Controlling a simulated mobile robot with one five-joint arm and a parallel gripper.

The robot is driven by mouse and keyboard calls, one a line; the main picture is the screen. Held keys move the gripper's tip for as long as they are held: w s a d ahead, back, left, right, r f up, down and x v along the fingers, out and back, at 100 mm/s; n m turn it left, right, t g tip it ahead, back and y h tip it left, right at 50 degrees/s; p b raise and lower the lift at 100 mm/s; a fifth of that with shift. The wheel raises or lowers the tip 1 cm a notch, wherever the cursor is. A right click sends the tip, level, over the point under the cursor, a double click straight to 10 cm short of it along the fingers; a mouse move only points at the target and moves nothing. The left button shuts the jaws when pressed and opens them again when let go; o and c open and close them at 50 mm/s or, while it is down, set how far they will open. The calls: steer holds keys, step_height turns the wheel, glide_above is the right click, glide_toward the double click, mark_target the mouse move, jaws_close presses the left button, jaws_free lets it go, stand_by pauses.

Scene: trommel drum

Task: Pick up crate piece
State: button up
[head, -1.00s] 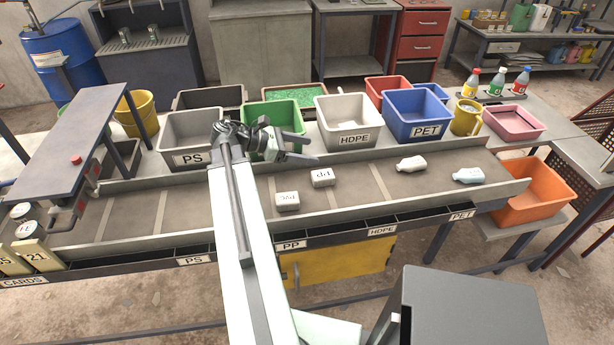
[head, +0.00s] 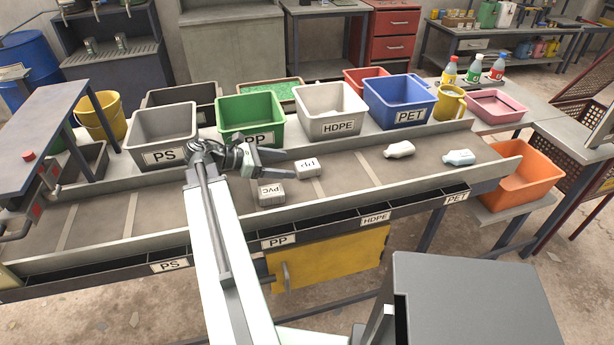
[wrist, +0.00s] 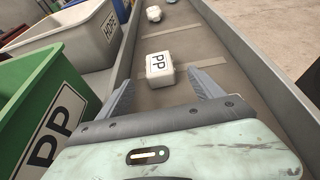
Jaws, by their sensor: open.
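A small pale block marked PP (head: 306,168) lies on the conveyor belt; it also shows in the wrist view (wrist: 160,70), just beyond the fingertips. A second pale block marked PVC (head: 271,192) lies nearer the front, to its left. Neither label names a crate piece, so I cannot tell for certain which one it is. My gripper (head: 280,163) is open and empty, low over the belt just left of the PP block. In the wrist view my gripper's fingers (wrist: 162,84) point at the PP block, which sits between their lines and apart from them.
A green PP bin (head: 224,119), a white HDPE bin (head: 337,127) and a blue PET bin (head: 410,118) stand behind the belt. The grey belt side wall (wrist: 240,70) runs along the right in the wrist view. Two pale bottles (head: 399,150) (head: 459,157) lie farther right.

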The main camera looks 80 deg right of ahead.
mark_target(302, 165)
steer(key=b+x, duration=0.2)
steer(key=x, duration=0.6)
steer(key=shift+r+b, duration=0.2)
steer(key=shift+b, duration=0.2)
steer(key=c, duration=1.5)
